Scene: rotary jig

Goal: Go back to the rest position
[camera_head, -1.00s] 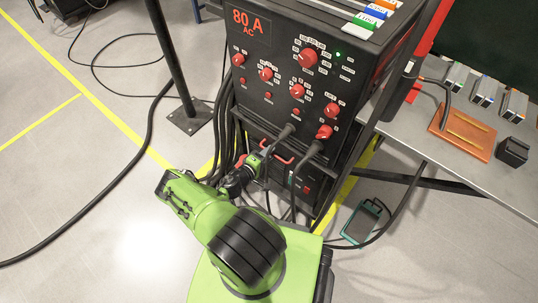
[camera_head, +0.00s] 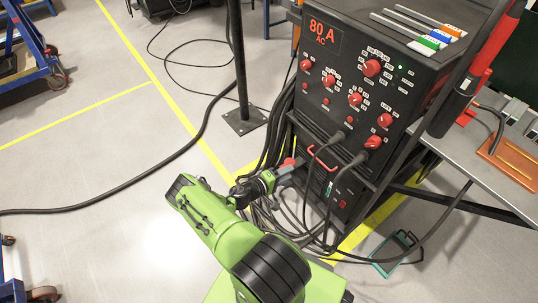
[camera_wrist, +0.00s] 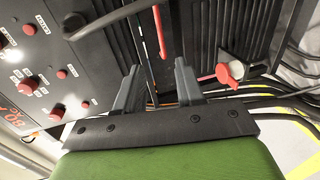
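My green arm reaches up from the bottom of the head view, and my gripper (camera_head: 290,170) is at the lower left side of the black welding machine (camera_head: 318,98). In the wrist view the two grey fingers of my gripper (camera_wrist: 158,78) stand apart, with a clear gap between them. No held object shows between the fingers. The machine's front with its red knobs (camera_wrist: 29,29) fills the left of the wrist view. Whether the fingertips touch the machine or its cables cannot be told.
Black cables (camera_head: 262,215) hang and loop beside the machine near my gripper. A grey table (camera_head: 480,165) stands at right, with a green-edged pedal (camera_head: 395,255) on the floor below. A black post (camera_head: 240,70) stands behind. Open floor (camera_head: 110,245) lies to the left.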

